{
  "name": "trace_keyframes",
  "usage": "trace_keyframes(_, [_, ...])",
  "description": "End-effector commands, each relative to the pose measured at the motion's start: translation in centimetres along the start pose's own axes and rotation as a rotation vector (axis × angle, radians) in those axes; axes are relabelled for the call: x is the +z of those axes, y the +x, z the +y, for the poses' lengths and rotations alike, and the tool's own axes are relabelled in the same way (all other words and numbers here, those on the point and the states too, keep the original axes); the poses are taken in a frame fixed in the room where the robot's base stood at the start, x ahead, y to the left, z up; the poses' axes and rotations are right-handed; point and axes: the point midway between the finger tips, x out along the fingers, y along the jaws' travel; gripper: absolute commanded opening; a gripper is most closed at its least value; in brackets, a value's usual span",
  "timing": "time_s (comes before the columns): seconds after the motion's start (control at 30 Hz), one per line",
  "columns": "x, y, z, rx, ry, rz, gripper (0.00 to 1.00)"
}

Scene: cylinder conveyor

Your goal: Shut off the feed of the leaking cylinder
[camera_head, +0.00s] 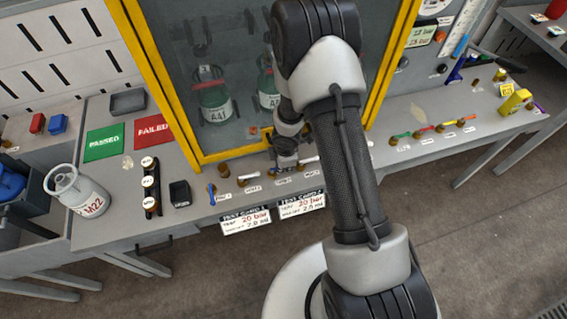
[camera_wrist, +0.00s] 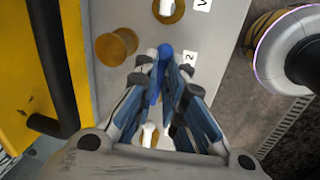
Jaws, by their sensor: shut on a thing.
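Two green cylinders stand behind the glass of the yellow-framed cabinet: one marked 441 (camera_head: 216,104), the other (camera_head: 268,92) partly hidden by my arm. I cannot tell from the picture which one leaks. My gripper (camera_head: 285,160) is low at the bench in front of the cabinet. In the wrist view my gripper (camera_wrist: 160,58) is shut on a blue valve handle (camera_wrist: 165,62), beside a label ending in 2 (camera_wrist: 190,58). The valve's body is mostly hidden by the fingers. Another valve with a blue handle (camera_head: 212,194) is to the left.
White-handled valves stand on both sides of my gripper, one left (camera_head: 246,178) and one right (camera_head: 309,160). A brass knob (camera_wrist: 117,46) is close to the fingers. Test cards (camera_head: 245,220) hang at the bench edge. Green (camera_head: 107,141) and red (camera_head: 153,129) mats lie left.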

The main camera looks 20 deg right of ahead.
Motion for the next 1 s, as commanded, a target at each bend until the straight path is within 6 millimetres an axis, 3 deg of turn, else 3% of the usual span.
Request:
trace_keyframes(0.77, [0.03, 0.11, 0.45, 0.002, -0.110, 0.021, 0.00])
trace_keyframes(0.8, [0.03, 0.11, 0.46, 0.002, -0.110, 0.021, 0.11])
trace_keyframes(1.0, [0.03, 0.11, 0.45, 0.001, -0.108, 0.021, 0.24])
